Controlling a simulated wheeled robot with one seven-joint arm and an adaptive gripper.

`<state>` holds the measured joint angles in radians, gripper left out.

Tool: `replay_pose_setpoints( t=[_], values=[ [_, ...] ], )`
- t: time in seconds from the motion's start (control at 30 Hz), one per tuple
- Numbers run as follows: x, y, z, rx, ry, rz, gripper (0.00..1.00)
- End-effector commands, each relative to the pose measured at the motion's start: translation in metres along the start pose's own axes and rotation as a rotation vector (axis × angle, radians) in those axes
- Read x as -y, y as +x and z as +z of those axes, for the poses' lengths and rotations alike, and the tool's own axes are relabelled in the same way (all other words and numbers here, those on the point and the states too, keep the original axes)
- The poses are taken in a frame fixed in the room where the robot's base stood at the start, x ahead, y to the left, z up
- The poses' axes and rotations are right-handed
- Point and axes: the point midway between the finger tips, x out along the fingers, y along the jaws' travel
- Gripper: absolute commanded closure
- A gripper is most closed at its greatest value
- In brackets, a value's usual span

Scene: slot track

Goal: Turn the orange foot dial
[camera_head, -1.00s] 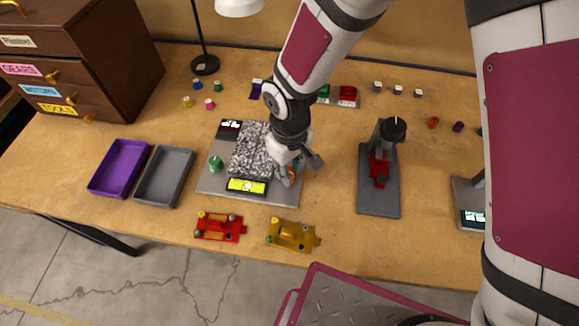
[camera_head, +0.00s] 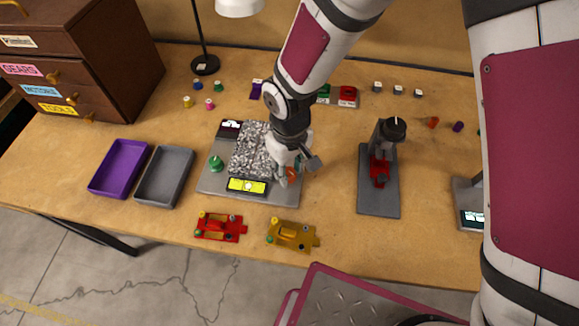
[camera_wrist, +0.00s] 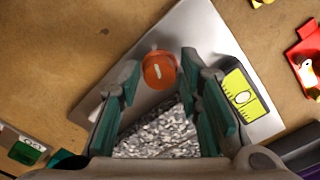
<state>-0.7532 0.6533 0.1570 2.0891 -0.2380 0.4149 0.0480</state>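The orange foot dial (camera_wrist: 159,70) is a round knob with a pale line mark on top, on the grey metal plate (camera_wrist: 205,35). In the head view the orange dial (camera_head: 292,174) shows partly behind my gripper (camera_head: 290,165), at the plate's front right. In the wrist view my gripper (camera_wrist: 159,62) is open, its teal-padded fingers apart. The dial lies between the fingertips, with a narrow gap seen on each side. I cannot tell how far the tips are above the plate.
A yellow bubble level (camera_head: 247,187) sits on the plate's front edge, beside a speckled block (camera_head: 249,150). A green dial (camera_head: 215,163) is at the plate's left. Red (camera_head: 220,227) and gold (camera_head: 291,235) fixtures lie in front. A dark stand (camera_head: 378,185) is to the right.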

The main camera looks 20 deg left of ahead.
Motion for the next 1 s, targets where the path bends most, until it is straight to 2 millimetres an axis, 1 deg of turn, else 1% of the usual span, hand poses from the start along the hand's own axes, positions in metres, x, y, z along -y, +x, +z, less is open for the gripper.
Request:
replay_pose_setpoints(
  t=[0.07,0.17,0.27,0.5,0.6,0.7,0.8,1.0],
  values=[
    [0.000,-0.003,0.000,-0.001,0.000,0.000,0.68],
    [-0.001,-0.012,-0.001,-0.003,0.001,0.001,0.68],
    [0.000,-0.028,-0.001,-0.005,0.000,0.001,0.68],
    [-0.001,-0.078,-0.001,-0.005,0.001,0.002,0.68],
    [-0.001,-0.095,-0.001,-0.005,0.001,0.001,0.68],
    [0.000,-0.108,-0.001,-0.003,0.000,0.000,0.68],
    [0.000,-0.116,-0.001,-0.003,0.000,0.001,0.68],
    [0.000,-0.120,0.000,0.000,0.000,0.000,0.68]
  ],
)
